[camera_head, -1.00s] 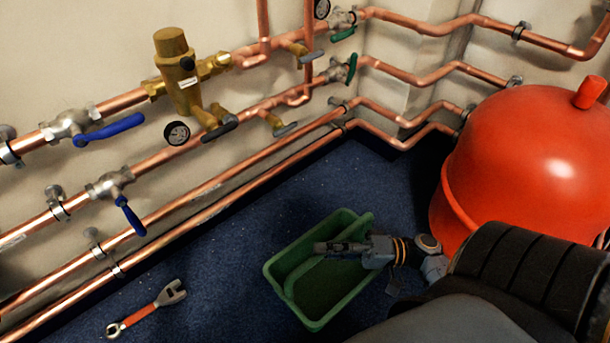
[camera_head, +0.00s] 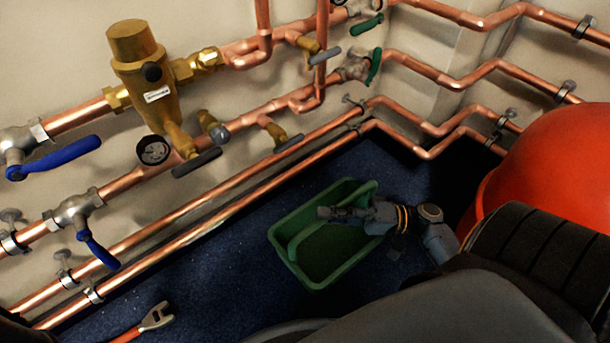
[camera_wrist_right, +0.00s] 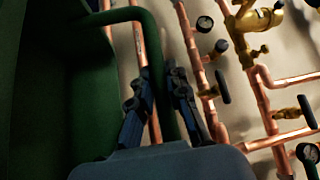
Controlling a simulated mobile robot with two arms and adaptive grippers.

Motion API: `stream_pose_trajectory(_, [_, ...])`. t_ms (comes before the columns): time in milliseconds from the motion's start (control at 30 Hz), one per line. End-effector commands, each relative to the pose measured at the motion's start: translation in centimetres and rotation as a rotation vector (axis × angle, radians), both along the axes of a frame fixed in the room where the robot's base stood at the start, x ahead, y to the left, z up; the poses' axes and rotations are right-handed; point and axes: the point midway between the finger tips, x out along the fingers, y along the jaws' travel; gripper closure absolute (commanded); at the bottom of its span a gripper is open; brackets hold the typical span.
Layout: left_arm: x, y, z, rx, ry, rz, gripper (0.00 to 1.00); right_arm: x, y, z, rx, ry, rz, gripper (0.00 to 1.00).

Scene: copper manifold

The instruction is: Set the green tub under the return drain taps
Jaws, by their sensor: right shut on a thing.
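The green tub (camera_head: 305,278) is in the middle of the head view, over the blue floor in front of the pipe wall. My right gripper (camera_head: 332,213) is shut on the tub's arched handle. The wrist view shows the handle (camera_wrist_right: 148,30) between the fingers (camera_wrist_right: 160,105), with the tub wall (camera_wrist_right: 35,100) at left. I cannot tell whether the tub touches the floor. Brass taps with grey levers sit on the lower wall pipe, one at left (camera_head: 195,158) and one at right (camera_head: 278,135); which are return drains is unclear. The tub is right of and below them. My left gripper is not in view.
An orange-handled wrench (camera_head: 155,318) lies on the floor at lower left. A red tank (camera_head: 560,150) stands at right. Low copper pipes (camera_head: 250,205) run along the wall behind the tub. Blue floor (camera_head: 200,270) is clear between wrench and tub.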

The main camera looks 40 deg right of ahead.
Motion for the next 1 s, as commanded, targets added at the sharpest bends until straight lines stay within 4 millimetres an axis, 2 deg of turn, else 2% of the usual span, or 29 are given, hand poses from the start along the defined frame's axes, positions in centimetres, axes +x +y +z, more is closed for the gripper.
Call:
stream_pose_trajectory(33, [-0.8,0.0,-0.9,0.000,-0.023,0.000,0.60,1.1,0.0,-1.1,-0.001,-0.005,0.001,1.00])
stream_pose_trajectory(233, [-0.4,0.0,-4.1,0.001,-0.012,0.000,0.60,5.1,-0.1,-2.9,-0.001,-0.005,0.001,1.00])
stream_pose_trajectory(500, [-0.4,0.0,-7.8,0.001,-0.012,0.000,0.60,8.4,-0.1,-6.7,0.000,-0.002,0.000,1.00])
stream_pose_trajectory(767, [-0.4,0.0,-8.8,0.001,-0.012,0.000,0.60,9.5,0.0,-7.7,0.000,-0.002,0.000,1.00])
stream_pose_trajectory(867, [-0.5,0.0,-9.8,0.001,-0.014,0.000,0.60,10.3,-0.1,-8.8,0.000,-0.002,0.000,1.00])
stream_pose_trajectory(1000, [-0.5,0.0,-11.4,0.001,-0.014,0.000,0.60,10.1,-0.1,-11.1,0.001,0.001,-0.001,1.00])
